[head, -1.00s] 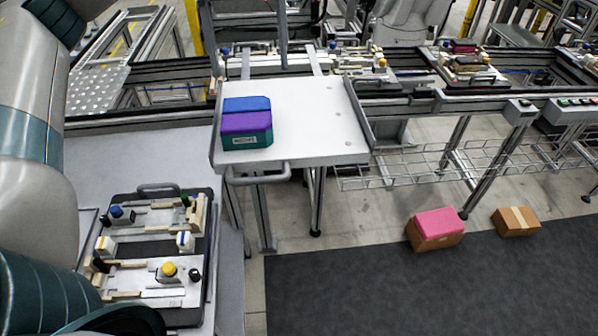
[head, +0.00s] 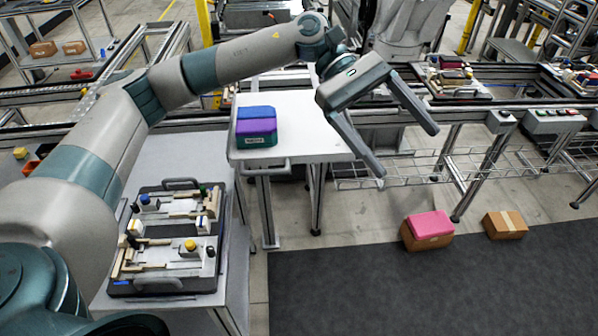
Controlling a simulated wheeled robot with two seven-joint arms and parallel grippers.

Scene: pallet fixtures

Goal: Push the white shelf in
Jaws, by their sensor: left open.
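The white shelf (head: 300,143) is a flat white board on metal legs in the middle of the head view, with a grey handle (head: 264,166) on its near edge. A blue and purple box with a teal base (head: 257,128) stands on its left part. My left gripper (head: 408,152) is open and empty, its two long fingers spread above and beyond the shelf's right edge. I cannot tell whether a finger touches the shelf. My right gripper is not in view.
A pallet fixture (head: 120,285) with small parts lies on the grey table at left. A conveyor with a wire tray (head: 400,175) runs to the right. A pink-topped box (head: 428,230) and a brown box (head: 505,224) are on the floor by the dark mat (head: 430,285).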

